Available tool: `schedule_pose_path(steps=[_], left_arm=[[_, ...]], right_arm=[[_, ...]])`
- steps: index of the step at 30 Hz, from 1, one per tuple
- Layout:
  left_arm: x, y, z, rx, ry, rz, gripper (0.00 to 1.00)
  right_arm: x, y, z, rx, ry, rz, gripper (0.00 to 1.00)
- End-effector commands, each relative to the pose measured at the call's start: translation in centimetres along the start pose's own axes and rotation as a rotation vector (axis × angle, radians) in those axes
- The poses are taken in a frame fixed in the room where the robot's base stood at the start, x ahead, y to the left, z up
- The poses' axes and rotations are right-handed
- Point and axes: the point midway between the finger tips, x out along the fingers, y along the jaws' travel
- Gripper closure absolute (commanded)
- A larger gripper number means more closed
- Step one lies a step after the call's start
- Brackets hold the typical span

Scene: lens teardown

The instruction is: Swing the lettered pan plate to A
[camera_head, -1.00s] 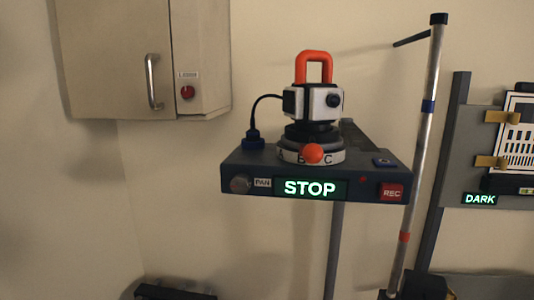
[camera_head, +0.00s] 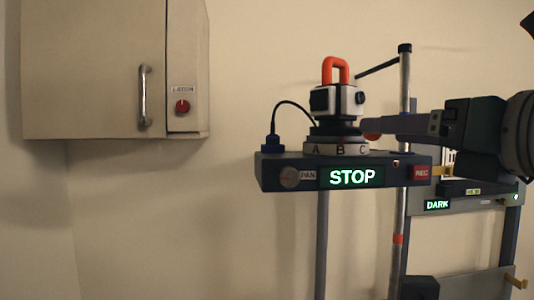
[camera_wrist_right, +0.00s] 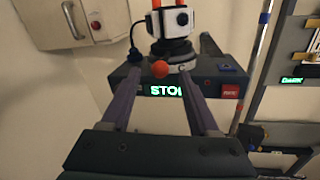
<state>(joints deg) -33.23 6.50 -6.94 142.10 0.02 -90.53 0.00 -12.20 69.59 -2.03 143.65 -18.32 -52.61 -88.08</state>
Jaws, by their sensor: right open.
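The pan plate is a white ring (camera_head: 336,147) lettered A, B, C under a white and black camera head (camera_head: 336,101) with an orange handle. An orange ball knob (camera_head: 371,136) sticks out from the plate near C, partly hidden by my right gripper (camera_head: 378,124). That gripper comes in from the right, open, its fingertips beside the knob. In the right wrist view the knob (camera_wrist_right: 160,69) shows between the fingertips (camera_wrist_right: 160,76); I cannot tell if they touch it. My left gripper is out of view.
The dark base box has a PAN dial (camera_head: 289,178), a green STOP display (camera_head: 351,177) and a red REC button (camera_head: 421,172). A cable runs to a blue plug (camera_head: 272,143). A pole (camera_head: 404,75) stands behind. A wall cabinet (camera_head: 90,70) hangs left.

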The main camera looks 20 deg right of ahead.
Motion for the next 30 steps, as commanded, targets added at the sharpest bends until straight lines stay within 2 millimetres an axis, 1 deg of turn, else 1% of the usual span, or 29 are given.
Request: schedule_pose_path(steps=[1, 2, 3, 4, 8, 10, 12, 15, 18, 22, 30], left_arm=[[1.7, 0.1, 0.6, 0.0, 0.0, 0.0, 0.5], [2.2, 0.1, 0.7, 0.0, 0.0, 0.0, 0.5], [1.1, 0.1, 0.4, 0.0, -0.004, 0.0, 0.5], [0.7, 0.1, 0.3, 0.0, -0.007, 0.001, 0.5], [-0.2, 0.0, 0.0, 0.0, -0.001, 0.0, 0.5], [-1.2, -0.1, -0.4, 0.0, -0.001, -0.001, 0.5], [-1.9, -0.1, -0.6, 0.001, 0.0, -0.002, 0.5], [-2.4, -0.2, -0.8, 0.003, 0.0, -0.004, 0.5], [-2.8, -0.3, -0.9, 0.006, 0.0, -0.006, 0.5], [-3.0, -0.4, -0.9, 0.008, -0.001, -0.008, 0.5], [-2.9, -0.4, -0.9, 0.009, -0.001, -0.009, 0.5]], right_arm=[[0.3, -0.1, -0.7, -0.007, -0.007, 0.002, 0.39], [0.5, -0.1, -0.7, -0.008, -0.005, 0.001, 0.39], [0.9, -0.2, 0.2, 0.0, -0.002, -0.007, 0.39], [1.3, -0.2, 0.4, 0.002, -0.001, -0.009, 0.39], [2.9, -0.1, 0.4, 0.003, 0.001, -0.006, 0.39], [4.1, -0.1, 0.7, 0.005, 0.001, -0.009, 0.39], [5.2, -0.1, 0.6, 0.004, 0.002, -0.007, 0.39], [6.4, -0.1, 0.4, 0.002, 0.004, -0.007, 0.39], [7.2, -0.1, 0.2, 0.001, 0.004, -0.006, 0.39], [7.8, -0.1, 0.0, -0.002, 0.004, -0.005, 0.39], [7.8, -0.1, -0.1, -0.002, 0.005, -0.003, 0.39]])
